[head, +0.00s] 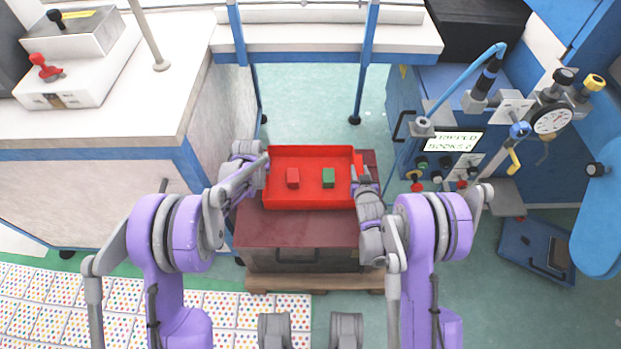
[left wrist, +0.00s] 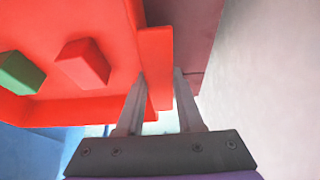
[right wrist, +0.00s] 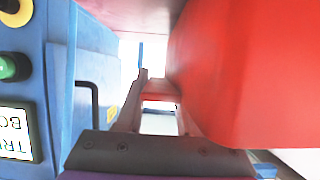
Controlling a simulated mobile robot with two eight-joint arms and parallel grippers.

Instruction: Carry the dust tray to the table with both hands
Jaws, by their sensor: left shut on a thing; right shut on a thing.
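The red dust tray (head: 310,160) is in the middle of the head view, with a red block (head: 292,178) and a green block (head: 328,178) lying in it. My left gripper (head: 262,166) is at the tray's left side. In the left wrist view its fingers (left wrist: 160,95) are shut on the tray's red edge (left wrist: 156,60). My right gripper (head: 358,176) is at the tray's right side. In the right wrist view its fingers (right wrist: 160,98) are shut on a red part of the tray (right wrist: 225,80). My right gripper hides part of the tray's right edge.
A dark red-topped box (head: 290,230) on a wooden pallet (head: 310,283) is under the tray. A white-topped table (head: 140,100) stands left, a blue machine (head: 410,100) with gauge right. A white bench (head: 330,38) is behind, with open green floor (head: 310,100) before it.

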